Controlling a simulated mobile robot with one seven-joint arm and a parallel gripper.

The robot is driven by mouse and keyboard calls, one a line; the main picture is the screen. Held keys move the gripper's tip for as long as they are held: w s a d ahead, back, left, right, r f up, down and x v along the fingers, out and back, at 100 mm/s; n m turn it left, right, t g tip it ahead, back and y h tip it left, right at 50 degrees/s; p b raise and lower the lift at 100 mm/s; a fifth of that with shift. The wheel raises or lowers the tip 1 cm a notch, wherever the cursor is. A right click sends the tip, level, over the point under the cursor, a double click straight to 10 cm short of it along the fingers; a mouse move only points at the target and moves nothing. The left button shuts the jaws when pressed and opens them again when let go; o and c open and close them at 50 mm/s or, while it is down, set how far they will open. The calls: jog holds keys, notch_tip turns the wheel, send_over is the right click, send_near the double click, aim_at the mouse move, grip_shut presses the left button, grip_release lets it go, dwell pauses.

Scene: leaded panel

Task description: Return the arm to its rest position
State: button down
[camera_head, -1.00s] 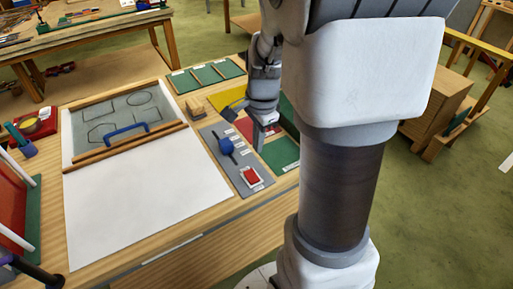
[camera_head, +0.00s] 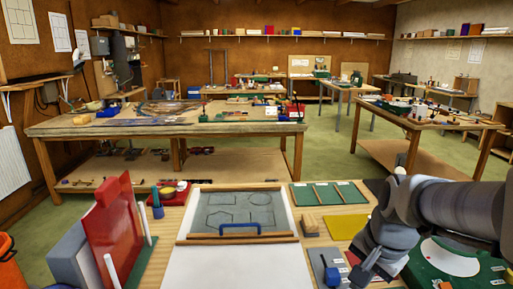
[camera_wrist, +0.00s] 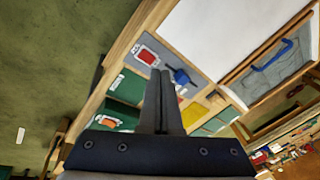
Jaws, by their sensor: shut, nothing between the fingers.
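My gripper shows in the wrist view (camera_wrist: 160,85) with its two dark fingers together and nothing between them. It is above the right side of the near bench, apart from the things on it. In the head view my arm (camera_head: 455,215) comes in from the right edge and covers part of the bench's right side.
The near bench holds a grey panel with outlined shapes (camera_head: 240,211), a blue handle (camera_head: 240,229), a white sheet (camera_head: 238,268), a green tray (camera_head: 328,193) and a red upright panel (camera_head: 118,230) at left. A long workbench (camera_head: 165,125) stands behind, with green floor between.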

jog(key=s+a+r+n+t, duration=0.2)
jog(key=s+a+r+n, duration=0.3)
jog(key=s+n, duration=0.4)
jog(key=shift+a+r+n+t, duration=0.3)
jog(key=shift+a+r+n, duration=0.05)
jog(key=shift+n, duration=0.45)
jog(key=shift+a, duration=0.15)
